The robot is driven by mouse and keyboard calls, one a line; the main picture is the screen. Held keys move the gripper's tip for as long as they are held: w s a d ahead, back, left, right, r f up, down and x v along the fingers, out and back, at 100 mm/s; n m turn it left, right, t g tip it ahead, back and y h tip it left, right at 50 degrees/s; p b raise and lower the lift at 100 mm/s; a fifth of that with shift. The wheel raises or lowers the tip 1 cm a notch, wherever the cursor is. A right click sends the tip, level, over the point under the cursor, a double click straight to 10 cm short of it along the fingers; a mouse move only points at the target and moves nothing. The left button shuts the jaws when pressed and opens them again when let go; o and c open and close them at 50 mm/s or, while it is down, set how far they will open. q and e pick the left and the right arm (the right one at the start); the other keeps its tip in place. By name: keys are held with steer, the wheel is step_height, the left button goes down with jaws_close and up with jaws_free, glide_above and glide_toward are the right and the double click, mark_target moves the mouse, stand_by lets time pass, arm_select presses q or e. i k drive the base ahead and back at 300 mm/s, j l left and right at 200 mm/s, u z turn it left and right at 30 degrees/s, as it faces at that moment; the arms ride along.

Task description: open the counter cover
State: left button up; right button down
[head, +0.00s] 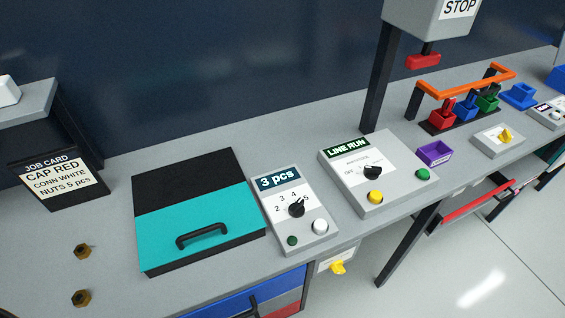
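A box with a teal cover (195,228) sits on the grey bench, left of the panel reading "3 pcs". The teal cover lies flat over the front part of the box and carries a black bar handle (203,235). Behind it, the rear part of the box top is a plain black surface (185,180). The inside of the box does not show. The "3 pcs" panel (297,215) has a black dial, a green button and a white button. Neither of my grippers is in view.
Two brass nuts (82,251) lie on the bench (110,225) at the left. A job card (58,178) stands behind them. The LINE RUN panel (372,180) stands to the right. A dark post (381,90) rises behind it. A purple bin (434,153) sits further right.

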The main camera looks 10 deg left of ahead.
mark_target(165, 235)
steer(key=j+u, duration=0.35)
steer(key=k+j+u, duration=0.1)
steer(key=u, duration=0.25)
steer(key=k+j+u, duration=0.45)
steer(key=j, duration=0.2)
steer(key=i+l, duration=0.35)
steer(key=l, duration=0.2)
